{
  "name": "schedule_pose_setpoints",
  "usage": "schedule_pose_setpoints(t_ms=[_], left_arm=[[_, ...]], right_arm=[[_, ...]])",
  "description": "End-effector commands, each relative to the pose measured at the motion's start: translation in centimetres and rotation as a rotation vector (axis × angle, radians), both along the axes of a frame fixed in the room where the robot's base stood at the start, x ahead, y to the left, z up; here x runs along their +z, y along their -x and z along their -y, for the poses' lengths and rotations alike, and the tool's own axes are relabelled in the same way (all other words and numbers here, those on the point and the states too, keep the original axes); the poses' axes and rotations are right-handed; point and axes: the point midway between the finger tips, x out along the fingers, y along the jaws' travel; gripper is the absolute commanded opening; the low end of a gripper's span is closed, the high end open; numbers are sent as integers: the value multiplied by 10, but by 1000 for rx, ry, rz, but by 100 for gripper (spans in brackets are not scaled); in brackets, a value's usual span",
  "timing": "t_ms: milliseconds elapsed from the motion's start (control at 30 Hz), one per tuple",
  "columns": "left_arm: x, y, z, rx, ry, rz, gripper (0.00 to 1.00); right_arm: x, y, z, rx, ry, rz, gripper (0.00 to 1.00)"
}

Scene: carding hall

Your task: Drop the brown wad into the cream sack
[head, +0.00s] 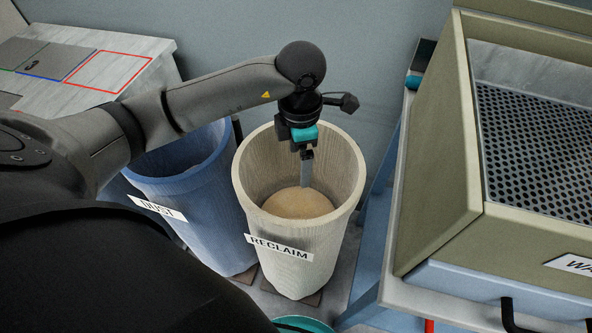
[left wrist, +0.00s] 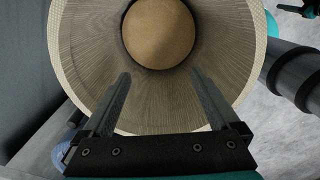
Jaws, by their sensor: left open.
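The cream sack (head: 252,180), marked RECLAIM, stands open on the floor. Its wide rim also shows in the left wrist view (left wrist: 75,70). A rounded tan-brown mass (head: 298,203) lies inside, low in the sack, and appears as a disc in the left wrist view (left wrist: 158,33). I cannot tell whether it is the brown wad or other contents. My left gripper (head: 306,172) points down into the mouth of the sack, above this mass. Its fingers (left wrist: 160,82) are apart with nothing between them. No separate wad shows elsewhere.
A blue sack (head: 205,215), marked DUST, stands close to the left of the cream one. A tan box with a perforated bed (head: 435,180) stands on a bench at the right. A pale worktop (head: 150,50) with coloured outlines is at the upper left.

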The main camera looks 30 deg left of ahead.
Motion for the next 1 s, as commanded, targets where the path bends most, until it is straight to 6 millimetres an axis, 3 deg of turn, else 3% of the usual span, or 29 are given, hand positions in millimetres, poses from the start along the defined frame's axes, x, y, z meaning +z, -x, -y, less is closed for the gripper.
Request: schedule_pose_setpoints(t_ms=[133, 267, 700, 1000], left_arm=[[8, -1, 0, 0, 1, 2, 95], [30, -1, 0, -2, 0, 4, 95], [129, -1, 0, 0, 0, 4, 95], [152, 0, 0, 0, 0, 0, 95]], right_arm=[[2, 1, 0, 1, -1, -1, 50], [8, 2, -1, 3, 0, -4, 50], [27, 30, -16, 12, -17, -53, 50], [32, 34, -25, 11, -29, -59, 50]])
